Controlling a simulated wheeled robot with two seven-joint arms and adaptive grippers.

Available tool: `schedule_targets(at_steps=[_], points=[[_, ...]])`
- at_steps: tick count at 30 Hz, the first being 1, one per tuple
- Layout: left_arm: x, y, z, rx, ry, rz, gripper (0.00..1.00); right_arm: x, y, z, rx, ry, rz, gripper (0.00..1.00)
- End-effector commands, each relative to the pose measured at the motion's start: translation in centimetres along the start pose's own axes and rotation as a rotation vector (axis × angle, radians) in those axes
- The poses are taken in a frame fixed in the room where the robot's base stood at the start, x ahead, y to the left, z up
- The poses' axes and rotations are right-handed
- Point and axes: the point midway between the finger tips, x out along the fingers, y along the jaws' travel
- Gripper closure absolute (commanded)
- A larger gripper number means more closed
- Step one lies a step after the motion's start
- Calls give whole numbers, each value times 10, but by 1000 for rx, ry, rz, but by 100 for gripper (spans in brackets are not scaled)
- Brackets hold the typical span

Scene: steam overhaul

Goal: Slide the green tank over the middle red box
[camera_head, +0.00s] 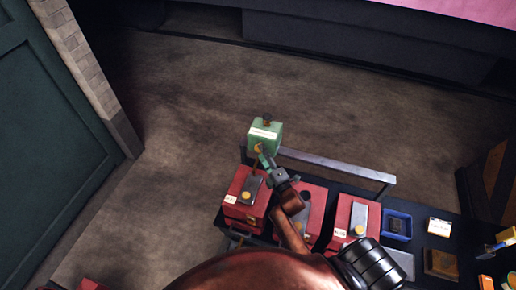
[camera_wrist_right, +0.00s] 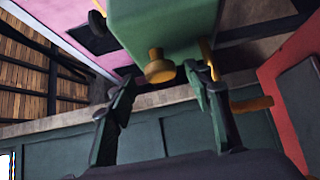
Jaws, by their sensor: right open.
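The green tank (camera_head: 264,136), with a pale label and dark cap, is beyond the left red box, near the bench's back rail. What supports it is hidden. My right gripper (camera_head: 267,160) is at its near side. In the right wrist view the tank (camera_wrist_right: 165,22) fills the top, and my right gripper (camera_wrist_right: 160,85) has its fingers apart with a brass knob (camera_wrist_right: 158,67) between and beyond their tips. Contact is unclear. The middle red box (camera_head: 316,203) is partly hidden by my right arm. My left gripper is out of view.
The left red box (camera_head: 231,211) and right red box (camera_head: 342,216) flank the middle one on a dark bench with a grey rail (camera_head: 335,164). A blue tray (camera_head: 397,224) and small boxes stand to the right. Open floor lies beyond the rail.

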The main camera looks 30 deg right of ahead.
Motion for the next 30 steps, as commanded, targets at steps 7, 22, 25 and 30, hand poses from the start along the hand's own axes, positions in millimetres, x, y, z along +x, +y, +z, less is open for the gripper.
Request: schedule_targets(at_steps=[7,22,25,30], points=[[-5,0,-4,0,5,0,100,33,1,-1,0,1,0,54],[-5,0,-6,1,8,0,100,40,0,-3,-1,4,0,62],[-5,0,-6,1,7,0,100,40,0,-3,-1,4,0,69],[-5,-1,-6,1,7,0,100,40,0,-3,0,4,0,80]])
